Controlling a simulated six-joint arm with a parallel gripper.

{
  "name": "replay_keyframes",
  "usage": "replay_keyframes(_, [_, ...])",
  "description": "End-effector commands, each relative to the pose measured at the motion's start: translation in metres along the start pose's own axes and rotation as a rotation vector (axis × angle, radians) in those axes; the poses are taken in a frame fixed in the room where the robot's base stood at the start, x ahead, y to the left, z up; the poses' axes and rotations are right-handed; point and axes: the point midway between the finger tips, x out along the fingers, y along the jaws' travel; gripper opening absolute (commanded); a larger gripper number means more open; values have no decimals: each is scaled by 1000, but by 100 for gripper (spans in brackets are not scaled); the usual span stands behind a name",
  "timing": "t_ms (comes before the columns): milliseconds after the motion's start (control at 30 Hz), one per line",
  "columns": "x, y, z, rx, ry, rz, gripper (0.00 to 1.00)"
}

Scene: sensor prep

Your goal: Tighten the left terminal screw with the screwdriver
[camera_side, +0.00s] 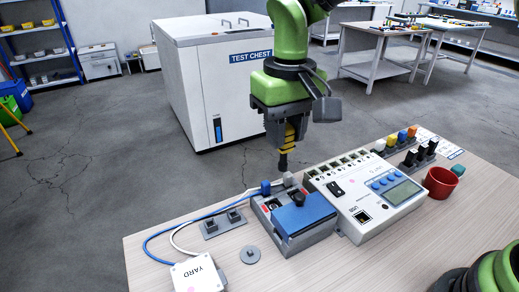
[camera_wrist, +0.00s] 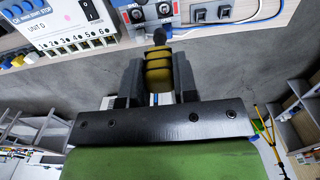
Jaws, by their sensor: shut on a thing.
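My gripper (camera_side: 287,121) is shut on the screwdriver, which has a yellow handle with black bands (camera_side: 289,133) and points down. In the wrist view my gripper (camera_wrist: 158,80) has its dark jaws on both sides of the screwdriver's handle (camera_wrist: 159,68). The dark tip is over or near the back edge of the grey terminal box (camera_side: 312,237); I cannot tell if it touches. The box has a blue cover (camera_side: 303,217), a blue plug (camera_side: 265,187) and a grey plug (camera_side: 289,180). The terminal box also shows in the wrist view (camera_wrist: 131,16). I cannot make out the left terminal screw clearly.
A white meter unit (camera_side: 365,195) stands right of the box. A red cup (camera_side: 440,181) stands at right. Bare table lies in front.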

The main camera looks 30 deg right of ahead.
Motion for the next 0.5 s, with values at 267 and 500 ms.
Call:
replay_keyframes(267, [8,50,-12,-1,-4,2,6])
replay_keyframes(500, [43,48,-11,-2,-3,1,6])
